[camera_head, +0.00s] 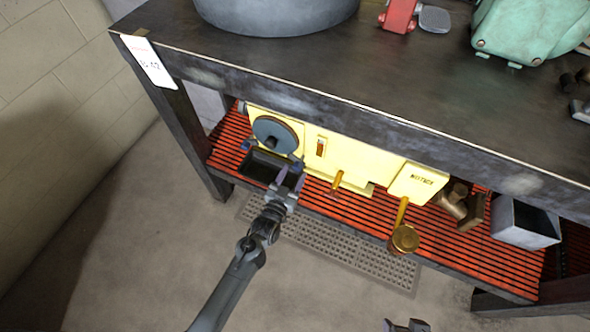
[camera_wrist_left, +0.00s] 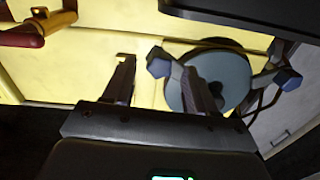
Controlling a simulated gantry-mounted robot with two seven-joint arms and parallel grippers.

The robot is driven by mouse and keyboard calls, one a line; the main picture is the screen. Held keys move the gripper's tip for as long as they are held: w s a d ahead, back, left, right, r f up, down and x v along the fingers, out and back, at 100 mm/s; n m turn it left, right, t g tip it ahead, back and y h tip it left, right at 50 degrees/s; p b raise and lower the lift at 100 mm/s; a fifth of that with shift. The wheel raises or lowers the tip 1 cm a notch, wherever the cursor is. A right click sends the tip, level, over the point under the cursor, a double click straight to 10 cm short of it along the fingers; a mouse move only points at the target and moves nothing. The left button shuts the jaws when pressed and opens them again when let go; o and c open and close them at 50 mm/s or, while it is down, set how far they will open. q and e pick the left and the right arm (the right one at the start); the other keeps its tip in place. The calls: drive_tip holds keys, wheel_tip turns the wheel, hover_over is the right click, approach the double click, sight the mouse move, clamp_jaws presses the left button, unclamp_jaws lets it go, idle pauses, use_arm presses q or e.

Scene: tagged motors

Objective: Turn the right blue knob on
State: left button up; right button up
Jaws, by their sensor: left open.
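The yellow machine (camera_head: 345,150) sits on the red slatted shelf under the workbench, with a grey-blue round disc (camera_head: 270,137) on its front. The right blue knob (camera_head: 298,164) shows at the disc's lower right, partly hidden by my gripper. Another blue knob (camera_head: 247,144) is at the disc's left. My left gripper (camera_head: 291,179) is open in front of the right knob. In the left wrist view, which looks turned over, that knob (camera_wrist_left: 159,62) lies between the fingers, slightly beyond their tips; contact cannot be told. My right gripper (camera_head: 405,326) is only partly visible at the bottom edge.
The bench's front edge (camera_head: 330,109) overhangs the machine. A black tray (camera_head: 262,166) lies below the disc. Brass levers (camera_head: 338,181) and a brass cup (camera_head: 404,240) stick out to the right. A grey box (camera_head: 525,225) stands at the shelf's right.

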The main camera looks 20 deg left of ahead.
use_arm(q)
drive_tip(key=s+p, duration=0.3)
drive_tip(key=s, duration=0.6)
drive_tip(key=shift+a+p, duration=0.15)
drive_tip(key=shift+p, duration=0.25)
